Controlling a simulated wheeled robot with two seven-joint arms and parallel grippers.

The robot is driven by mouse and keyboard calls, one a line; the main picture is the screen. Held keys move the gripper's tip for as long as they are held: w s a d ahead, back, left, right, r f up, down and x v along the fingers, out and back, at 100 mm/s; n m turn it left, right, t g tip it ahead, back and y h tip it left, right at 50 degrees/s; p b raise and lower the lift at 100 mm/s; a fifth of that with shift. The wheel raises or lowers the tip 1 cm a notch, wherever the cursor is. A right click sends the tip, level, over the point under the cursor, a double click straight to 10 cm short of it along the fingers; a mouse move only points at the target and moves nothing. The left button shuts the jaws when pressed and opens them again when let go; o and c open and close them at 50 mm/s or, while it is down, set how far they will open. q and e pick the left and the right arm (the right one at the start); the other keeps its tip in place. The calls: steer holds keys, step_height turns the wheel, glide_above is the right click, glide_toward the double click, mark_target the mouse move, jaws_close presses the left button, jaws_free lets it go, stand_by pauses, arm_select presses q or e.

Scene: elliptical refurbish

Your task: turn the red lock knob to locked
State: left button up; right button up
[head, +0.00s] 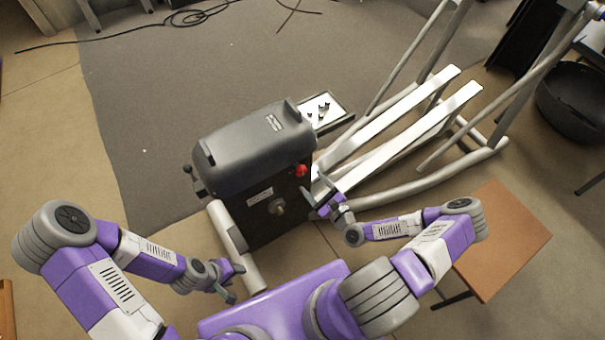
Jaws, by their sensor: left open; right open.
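The red lock knob (301,170) sits on the front face of the dark machine housing (248,212), near its upper right corner. My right gripper (318,190) is open, a little below and to the right of the knob. It looks close to the housing, but I cannot tell whether it touches it. My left gripper (238,282) is open and empty, low in front of the housing's left side. The knob's exact turn position is too small to read.
A grey rounded cover (255,150) tops the housing. A small tray with dark parts (339,104) lies behind it. Silver rails (400,125) extend to the right. A brown table (505,240) stands at the right, and a black round bin (575,100) behind it.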

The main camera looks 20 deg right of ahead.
mark_target(303, 173)
steer(key=x, duration=0.6)
steer(key=shift+w+a+b, duration=0.1)
steer(key=shift+w+b, duration=0.05)
steer(key=shift+b, duration=0.15)
steer(key=c, duration=1)
